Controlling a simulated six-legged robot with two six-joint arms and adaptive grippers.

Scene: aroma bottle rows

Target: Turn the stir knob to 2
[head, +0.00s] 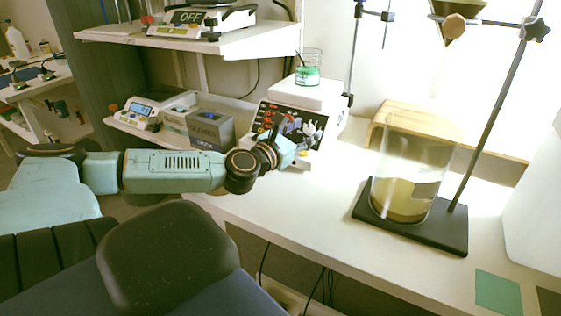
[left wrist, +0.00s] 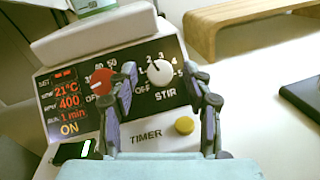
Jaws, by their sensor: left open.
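The white stir knob (left wrist: 160,71) is on the dark front panel of the white stirrer (left wrist: 95,32), above the word STIR, with a scale of numbers around it. Its small dark mark points to the upper left, near the 2; the exact setting is hard to read. My left gripper (left wrist: 166,76) is open, one finger on each side of the knob. I cannot tell if either finger touches it. In the head view the left gripper (head: 286,151) is in front of the stirrer (head: 302,92) and hides part of its panel. My right gripper is not in view.
A red knob (left wrist: 101,82) is close beside the left finger. A yellow timer button (left wrist: 184,125) is below. The lit display (left wrist: 69,102) reads 21°C, 400, 1 min, ON. A green beaker (head: 307,75) stands on the stirrer. A large glass vessel (head: 412,170) stands to the right.

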